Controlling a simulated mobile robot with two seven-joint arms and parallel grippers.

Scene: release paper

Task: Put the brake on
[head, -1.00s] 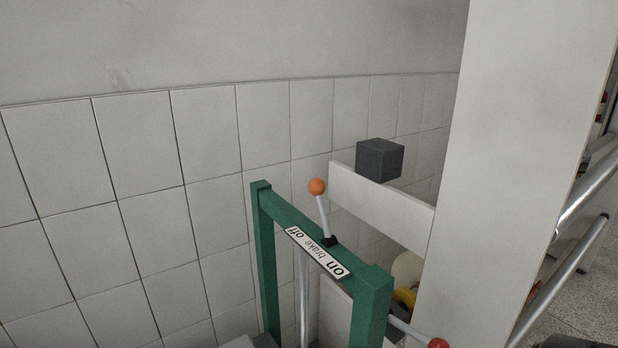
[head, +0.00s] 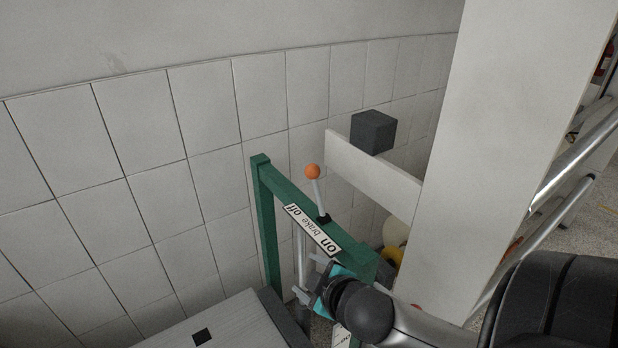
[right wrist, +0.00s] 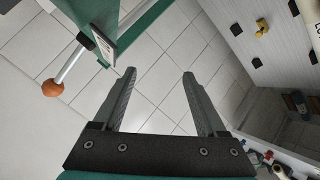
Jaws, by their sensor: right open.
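The brake lever (head: 318,195) is a thin silver rod with an orange ball knob (head: 312,172). It rises from a black base on the top bar of a green frame (head: 264,215) and leans towards the "off" end. A white label (head: 311,231) along the bar reads on, brake, off, with "on" at the near end. My right gripper (head: 309,284) is open and empty, beside the frame's near end and below the knob. In the right wrist view the open fingers (right wrist: 160,73) have only tiles between them, and the knob (right wrist: 53,88) is left of them, apart.
A dark cube (head: 373,132) sits on a white ledge (head: 375,175) behind the frame. A white column (head: 475,150) stands to the right. The tiled wall (head: 130,190) is behind and left. A pale surface (head: 235,325) with a small black square lies at the front.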

